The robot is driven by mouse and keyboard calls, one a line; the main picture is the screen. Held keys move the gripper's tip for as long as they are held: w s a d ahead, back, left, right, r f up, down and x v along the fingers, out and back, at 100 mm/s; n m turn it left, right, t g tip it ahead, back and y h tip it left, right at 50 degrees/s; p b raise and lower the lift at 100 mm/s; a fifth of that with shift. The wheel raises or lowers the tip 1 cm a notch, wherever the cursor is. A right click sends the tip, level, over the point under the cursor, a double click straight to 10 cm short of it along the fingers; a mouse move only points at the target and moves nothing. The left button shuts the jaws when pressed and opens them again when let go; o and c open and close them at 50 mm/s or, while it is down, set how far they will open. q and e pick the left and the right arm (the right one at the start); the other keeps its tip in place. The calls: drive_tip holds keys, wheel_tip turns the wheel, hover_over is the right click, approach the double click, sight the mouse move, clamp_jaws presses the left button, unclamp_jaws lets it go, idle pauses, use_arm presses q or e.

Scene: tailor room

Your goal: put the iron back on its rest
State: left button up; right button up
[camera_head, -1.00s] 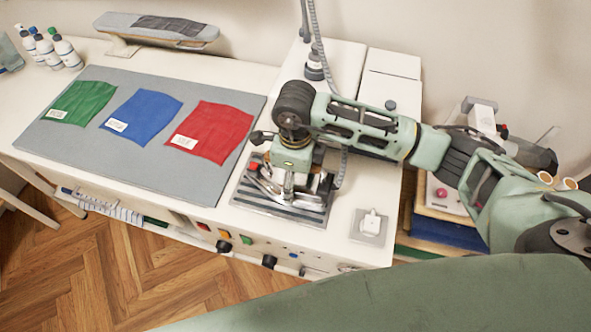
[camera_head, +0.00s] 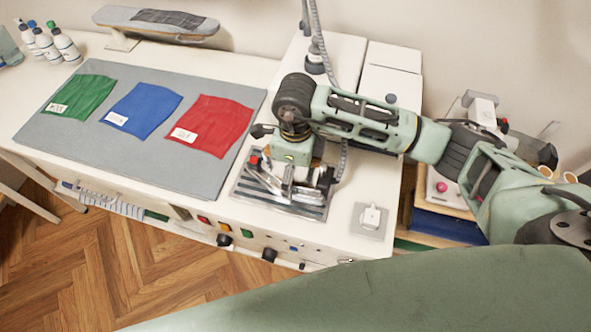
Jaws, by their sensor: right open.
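The iron (camera_head: 262,181) is partly hidden under my right arm. It appears to sit on the striped metal rest (camera_head: 301,210) at the right part of the white table. Whether its sole lies fully flat on the rest cannot be told. My right gripper (camera_head: 303,188) is open, pointing down, right at the iron's upper part. Whether its fingers touch the iron is unclear. My left gripper is not in view.
A grey pressing mat (camera_head: 142,165) holds green (camera_head: 79,95), blue (camera_head: 140,110) and red (camera_head: 211,126) cloths. A small square plate (camera_head: 370,219) lies right of the rest. A grey hose rises behind the gripper. White boxes (camera_head: 390,85) stand at the back.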

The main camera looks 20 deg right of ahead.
wheel_tip(320, 180, up, 11)
drive_tip(key=b, duration=0.3)
drive_tip(key=shift+w+f+b, duration=0.1)
drive_tip(key=shift+b, duration=0.2)
drive_tip(key=shift+r, duration=0.65)
